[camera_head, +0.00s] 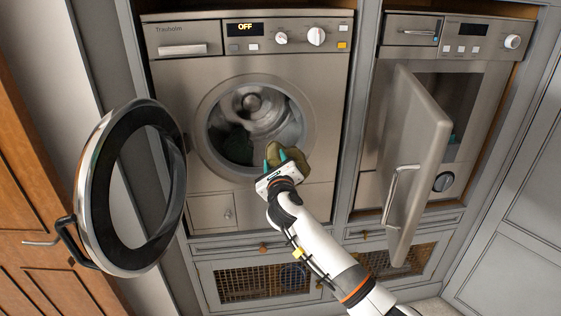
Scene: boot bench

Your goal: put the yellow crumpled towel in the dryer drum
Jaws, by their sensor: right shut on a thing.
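The yellow crumpled towel (292,160) looks olive-yellow and bunched up. My right gripper (276,162) is shut on it, at the lower right edge of the round opening of the left machine. The drum (258,104) of that machine shows as a bare metal cavity, with a dark green shape (234,143) inside at the lower left. The towel overlaps the opening's rim in view; I cannot tell whether any of it is inside. The round door (97,196) stands wide open to the left. My left gripper is not in view.
The left machine's display (245,28) reads OFF. The right machine has a flat door (412,150) standing open toward me, to the right of my arm. Cabinets with mesh fronts (262,284) are below. A wooden door (40,200) is at far left.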

